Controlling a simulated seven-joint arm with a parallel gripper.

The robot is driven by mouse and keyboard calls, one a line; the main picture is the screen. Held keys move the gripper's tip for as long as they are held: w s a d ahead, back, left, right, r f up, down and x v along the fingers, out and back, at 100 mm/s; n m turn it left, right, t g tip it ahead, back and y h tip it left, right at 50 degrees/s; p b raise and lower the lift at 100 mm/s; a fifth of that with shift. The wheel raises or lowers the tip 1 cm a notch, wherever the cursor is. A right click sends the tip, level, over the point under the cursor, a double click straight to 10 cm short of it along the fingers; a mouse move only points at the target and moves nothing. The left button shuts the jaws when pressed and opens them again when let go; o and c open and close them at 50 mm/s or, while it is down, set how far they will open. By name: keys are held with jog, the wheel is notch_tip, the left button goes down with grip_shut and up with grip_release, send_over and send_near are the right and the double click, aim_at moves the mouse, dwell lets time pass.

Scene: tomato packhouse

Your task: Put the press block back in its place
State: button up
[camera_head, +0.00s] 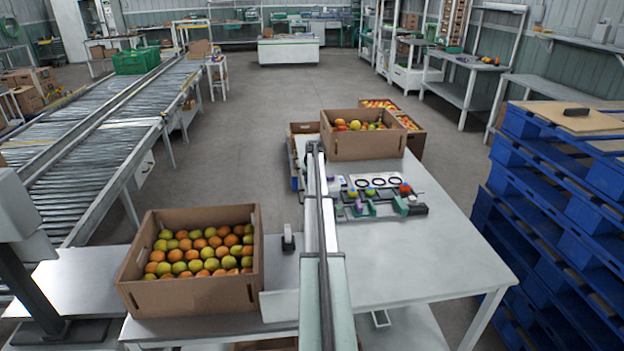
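On the grey table (450,262) right of centre, a small fixture (375,207) with green and dark parts stands beside a white card with black rings (376,181). Small red, yellow and purple pieces sit along it. I cannot tell which part, if any, is the press block or its place. A small dark upright piece (288,241) stands on the table right of the near tomato box. A dark block (577,112) lies on a board on the blue pallets. A long pale bar, apparently my arm, crosses the middle and hides part of the table. I cannot make out my gripper.
An open carton of tomatoes (190,292) stands at the near left, another (365,146) at the table's far end. Blue pallets (555,205) stack high at the right. A roller conveyor (85,130) runs along the left. The table's near right part is clear.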

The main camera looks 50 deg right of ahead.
jog(key=o, duration=1)
jog(key=c, duration=0.3)
jog(key=shift+c, duration=0.2)
jog(key=shift+r, duration=3.45)
